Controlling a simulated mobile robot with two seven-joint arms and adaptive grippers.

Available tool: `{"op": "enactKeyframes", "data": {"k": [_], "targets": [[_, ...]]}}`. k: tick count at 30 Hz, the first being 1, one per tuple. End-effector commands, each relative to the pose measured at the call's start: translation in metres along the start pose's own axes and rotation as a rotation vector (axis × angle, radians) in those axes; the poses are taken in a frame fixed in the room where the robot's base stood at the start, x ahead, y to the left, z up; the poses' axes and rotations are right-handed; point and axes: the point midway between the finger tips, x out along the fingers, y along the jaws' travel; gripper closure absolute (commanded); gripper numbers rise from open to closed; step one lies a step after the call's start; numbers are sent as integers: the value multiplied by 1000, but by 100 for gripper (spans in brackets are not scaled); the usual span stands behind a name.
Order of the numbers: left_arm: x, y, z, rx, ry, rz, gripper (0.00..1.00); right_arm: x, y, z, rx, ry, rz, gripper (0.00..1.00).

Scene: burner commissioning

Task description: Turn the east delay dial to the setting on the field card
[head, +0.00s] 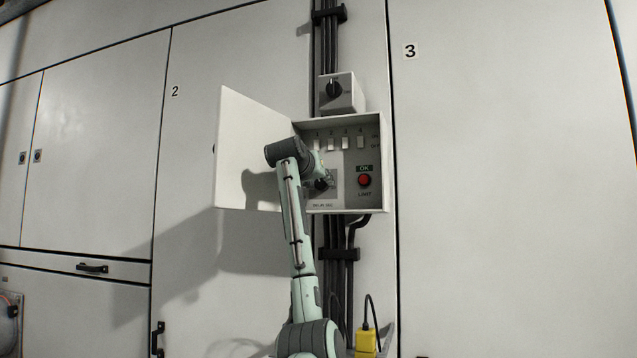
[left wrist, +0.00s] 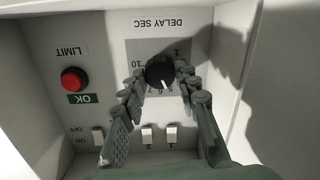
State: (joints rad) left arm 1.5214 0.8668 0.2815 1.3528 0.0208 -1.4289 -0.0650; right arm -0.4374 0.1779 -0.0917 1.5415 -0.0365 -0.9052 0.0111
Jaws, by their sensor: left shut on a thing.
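The delay dial is a black round knob (head: 321,184) at the lower left inside an open grey control box (head: 384,205), under my arm's end. In the left wrist view, upside down, the dial (left wrist: 159,71) sits on a grey scale marked DELAY SEC. Its white pointer mark lies near the 5 and 6; some numbers are hidden by the fingers. My left gripper (left wrist: 162,77) has its fingers on both sides of the dial and is shut on it. In the head view the gripper (head: 322,174) is partly hidden by its wrist. I see no field card and no right gripper.
A red LIMIT button (head: 364,181) with an OK label sits right of the dial. White switches (head: 345,143) line the panel above. The box door (head: 245,150) stands open left. A rotary switch (head: 334,89) is above the box. A yellow object (head: 366,341) stands below.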

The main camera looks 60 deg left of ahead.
Motion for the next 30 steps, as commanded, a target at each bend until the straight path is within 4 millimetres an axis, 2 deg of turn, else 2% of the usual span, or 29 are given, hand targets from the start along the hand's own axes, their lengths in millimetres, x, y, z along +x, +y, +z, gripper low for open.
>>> {"op": "enactKeyframes", "data": {"k": [18,30], "targets": [[1,1,4,571,28,-53,98,0,0,1,0,-1,0,45],[0,2,4,795,43,-72,98,0,0,1,0,-1,0,45]]}}
